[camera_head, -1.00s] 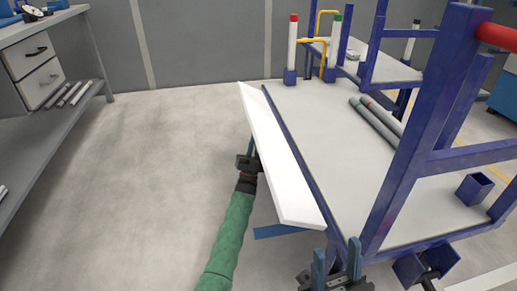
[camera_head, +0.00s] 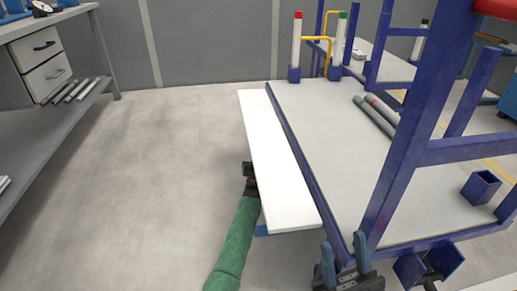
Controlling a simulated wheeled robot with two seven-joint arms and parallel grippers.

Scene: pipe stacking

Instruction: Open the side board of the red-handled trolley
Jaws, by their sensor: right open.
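The trolley with the red handle (camera_head: 495,8) stands on the right, with a blue frame and a pale deck (camera_head: 340,150). Its white side board (camera_head: 279,165) extends out from the deck's left edge and looks roughly level with it. My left gripper (camera_head: 251,178) is at the board's outer left edge. Its fingers are mostly hidden by the board, so I cannot tell its opening or whether it touches. My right gripper (camera_head: 345,257) is open, with two blue fingers apart, at the near left corner of the trolley by the blue post.
Grey pipes (camera_head: 378,113) lie on the deck. A blue square socket (camera_head: 480,187) is at its right. Red-topped (camera_head: 297,40) and green-topped (camera_head: 338,40) posts stand at the far end. A workbench (camera_head: 50,125) is on the left. The floor between is clear.

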